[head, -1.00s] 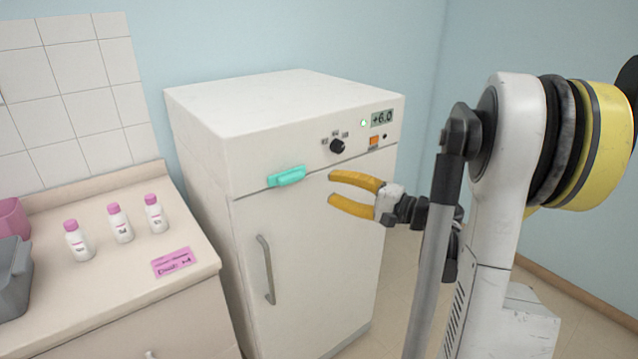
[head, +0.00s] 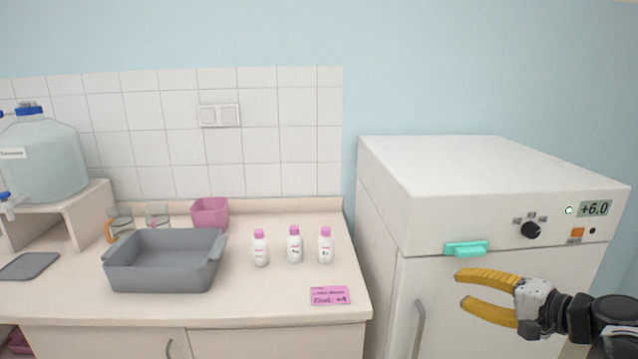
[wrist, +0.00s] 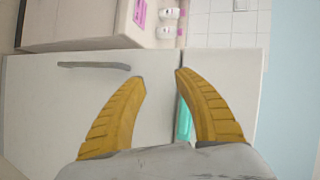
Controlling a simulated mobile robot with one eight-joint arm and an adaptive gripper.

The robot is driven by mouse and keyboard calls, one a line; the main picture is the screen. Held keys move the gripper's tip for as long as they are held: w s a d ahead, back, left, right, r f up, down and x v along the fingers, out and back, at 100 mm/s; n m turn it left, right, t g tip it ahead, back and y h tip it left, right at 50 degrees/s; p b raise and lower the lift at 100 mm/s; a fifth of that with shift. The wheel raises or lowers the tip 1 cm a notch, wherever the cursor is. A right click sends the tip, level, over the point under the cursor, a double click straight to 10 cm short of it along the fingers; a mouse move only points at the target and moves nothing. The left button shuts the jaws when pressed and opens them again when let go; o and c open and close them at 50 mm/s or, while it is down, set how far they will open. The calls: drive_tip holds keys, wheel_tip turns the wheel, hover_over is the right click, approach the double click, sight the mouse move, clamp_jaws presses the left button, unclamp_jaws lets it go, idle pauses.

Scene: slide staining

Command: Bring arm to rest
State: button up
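My gripper (head: 459,290) has two yellow ribbed fingers and shows at the lower right of the head view, in front of the white fridge (head: 470,170). Its fingers are apart with nothing between them. In the wrist view my gripper (wrist: 160,75) is also open and empty, with the fridge door (wrist: 60,110) behind it. The fridge door looks closed. A teal latch (head: 466,248) sits at the top of the door, above the fingers in the head view. It is partly hidden behind one finger in the wrist view (wrist: 184,122).
The counter left of the fridge holds a grey basin (head: 165,262), three pink-capped bottles (head: 294,246), a pink card (head: 330,295), a pink container (head: 210,212) and glass beakers (head: 157,215). A water carboy (head: 42,160) stands on a raised shelf. The fridge's grey handle (head: 419,325) is below the latch.

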drive_tip(key=s+a+f+n+g+h, duration=0.3)
drive_tip(key=s+a+n+g, duration=0.15)
drive_tip(key=s+a, duration=0.5)
drive_tip(key=s+a+f+n+h, duration=0.1)
drive_tip(key=s+a+n+h, duration=0.2)
drive_tip(key=s+n, duration=0.3)
drive_tip(key=shift+s+a+f+h, duration=0.15)
drive_tip(key=shift+s+a+h, duration=0.15)
drive_tip(key=shift+s+h, duration=0.45)
drive_tip(key=shift+s, duration=0.15)
drive_tip(key=shift+c, duration=0.2)
